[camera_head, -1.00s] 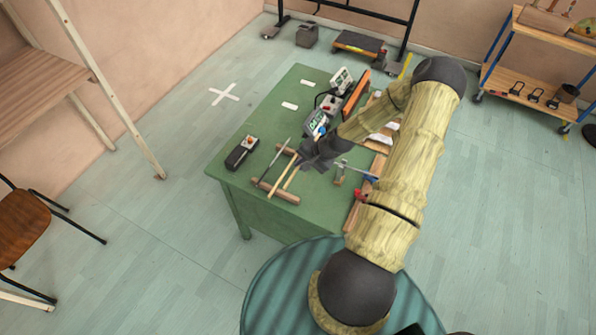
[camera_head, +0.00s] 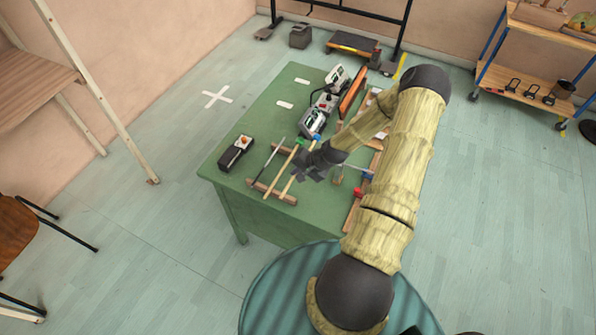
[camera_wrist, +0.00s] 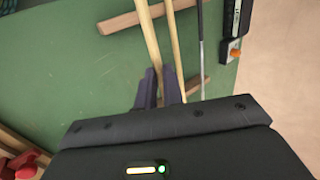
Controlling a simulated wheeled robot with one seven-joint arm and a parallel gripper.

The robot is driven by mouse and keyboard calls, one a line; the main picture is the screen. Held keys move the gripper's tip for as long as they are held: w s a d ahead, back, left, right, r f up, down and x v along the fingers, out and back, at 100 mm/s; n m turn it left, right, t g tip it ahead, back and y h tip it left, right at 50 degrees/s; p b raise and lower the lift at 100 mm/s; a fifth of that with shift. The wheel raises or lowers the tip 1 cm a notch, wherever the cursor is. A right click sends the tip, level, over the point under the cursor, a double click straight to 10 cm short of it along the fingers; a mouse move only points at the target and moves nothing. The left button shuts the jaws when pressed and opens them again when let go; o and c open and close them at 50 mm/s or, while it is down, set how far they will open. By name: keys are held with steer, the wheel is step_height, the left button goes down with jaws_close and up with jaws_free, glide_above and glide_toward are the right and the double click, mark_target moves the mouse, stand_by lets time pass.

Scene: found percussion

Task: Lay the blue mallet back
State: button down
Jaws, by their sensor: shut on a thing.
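The blue mallet has a blue head (camera_head: 316,138) and a pale wooden shaft (camera_head: 287,187); the shaft also shows in the wrist view (camera_wrist: 149,34). My gripper (camera_head: 304,168) is shut on this shaft, which runs between the fingers in the wrist view (camera_wrist: 160,88). The rest has two wooden bars, a front bar (camera_head: 259,186) and a back bar (camera_head: 278,149). The blue mallet's shaft passes over the front bar; I cannot tell whether it touches. A green-headed mallet (camera_head: 281,171) lies across the bars close beside it, and a thin grey beater (camera_head: 271,157) lies farther left.
A black box with an orange knob (camera_head: 236,152) sits left of the rest. A grey device (camera_head: 313,122) stands behind it.

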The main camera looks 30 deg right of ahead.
steer(key=shift+f+b, duration=1.4)
steer(key=shift+f, duration=0.85)
steer(key=shift+f, duration=0.3)
steer(key=c, duration=1.5)
jaws_free()
steer(key=shift+o, duration=0.2)
steer(key=shift+r, duration=0.1)
steer(key=b+v, duration=0.2)
steer(key=v, duration=1.5)
steer(key=shift+r, duration=0.1)
